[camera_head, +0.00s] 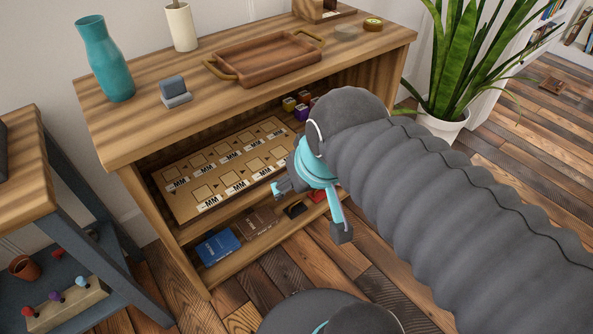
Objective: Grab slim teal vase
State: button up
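The slim teal vase (106,62) stands upright at the left end of the wooden cabinet top (130,135). My gripper (310,212) is in front of the cabinet's open shelves, below the top and well to the right of the vase. Its two fingers are spread apart with nothing visible between them. My arm's thick grey sleeve hides the right part of the cabinet front.
A grey block (174,90), a wooden tray (264,62) and a white cylindrical vase (181,27) share the cabinet top. Shelves below hold a labelled board (190,205) and books (217,245). A side table (25,170) stands left; a potted plant (440,120) stands right.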

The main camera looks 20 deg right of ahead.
aim_at(109, 64)
jog(key=z, duration=0.35)
jog(key=k, duration=0.5)
jog(key=z, duration=0.35)
jog(key=i, duration=0.9)
jog(key=u, duration=1.2)
jog(key=i, duration=0.2)
jog(key=u, duration=0.1)
